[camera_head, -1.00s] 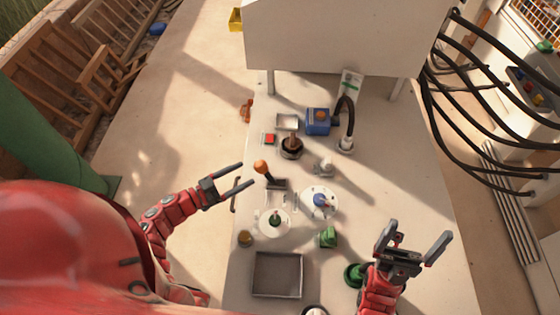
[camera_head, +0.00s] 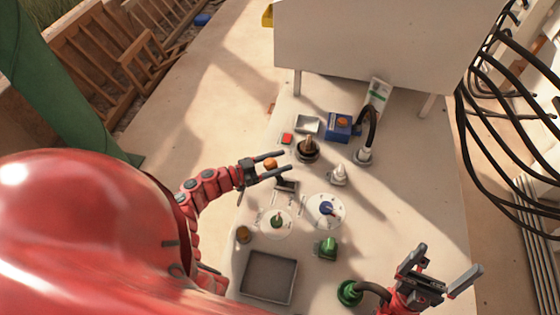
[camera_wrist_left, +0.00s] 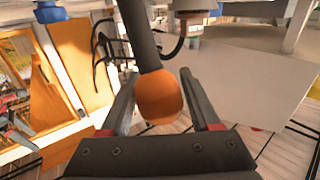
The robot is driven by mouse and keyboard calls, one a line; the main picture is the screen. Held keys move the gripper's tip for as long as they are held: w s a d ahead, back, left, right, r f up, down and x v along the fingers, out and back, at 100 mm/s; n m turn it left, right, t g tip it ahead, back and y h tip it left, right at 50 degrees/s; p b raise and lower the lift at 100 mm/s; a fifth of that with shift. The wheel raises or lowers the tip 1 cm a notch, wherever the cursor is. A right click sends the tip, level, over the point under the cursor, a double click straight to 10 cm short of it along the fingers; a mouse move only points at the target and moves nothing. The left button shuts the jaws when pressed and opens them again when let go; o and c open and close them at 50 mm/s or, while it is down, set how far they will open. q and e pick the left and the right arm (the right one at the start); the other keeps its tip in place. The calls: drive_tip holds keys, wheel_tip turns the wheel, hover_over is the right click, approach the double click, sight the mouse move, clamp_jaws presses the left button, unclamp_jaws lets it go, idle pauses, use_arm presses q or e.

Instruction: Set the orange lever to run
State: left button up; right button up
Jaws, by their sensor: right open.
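The orange lever's round knob (camera_head: 270,163) shows between the two fingers of my left gripper (camera_head: 286,162) in the head view. Its dark slotted base (camera_head: 286,186) is just below the fingers. In the left wrist view the orange knob (camera_wrist_left: 159,96) on its dark shaft (camera_wrist_left: 141,35) lies between the parted fingers of the left gripper (camera_wrist_left: 158,74). The fingers are open; whether either touches the knob I cannot tell. My right gripper (camera_head: 448,264) is open and empty over the right front of the panel.
Near the lever stand a brown-black knob (camera_head: 308,149), a red button (camera_head: 287,138), a white dial with a blue knob (camera_head: 326,209) and one with a green knob (camera_head: 277,221). A grey tray (camera_head: 268,278) is at the front. A large white housing (camera_head: 375,45) stands behind.

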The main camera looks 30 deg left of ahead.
use_arm(q)
clamp_jaws()
idle(0.3)
drive_tip(key=shift+d+r+p, duration=0.2)
drive_tip(key=shift+d+p, duration=0.15)
drive_tip(key=shift+p, duration=0.3)
drive_tip(key=d+m+g+y+p, duration=0.1)
drive_tip(key=d+p, duration=0.1)
drive_tip(key=p, duration=0.2)
drive_tip(key=w+d+m+g+y+p, duration=0.1)
drive_tip(key=d+y+p, duration=0.1)
drive_tip(key=d+p, duration=0.1)
drive_tip(key=w+d+f+m+g+y+p, duration=0.1)
drive_tip(key=d+p, duration=0.1)
drive_tip(key=p, duration=0.3)
drive_tip(key=shift+d+m+g+y, duration=0.15)
drive_tip(key=shift+m+g+y, duration=0.15)
drive_tip(key=shift+g+y, duration=0.1)
drive_tip(key=shift+d+f+p, duration=0.1)
drive_tip(key=shift+f+p, duration=0.05)
drive_tip(key=shift+p, duration=0.25)
drive_tip(key=shift+d+f, duration=0.5)
drive_tip(key=shift+f, duration=0.05)
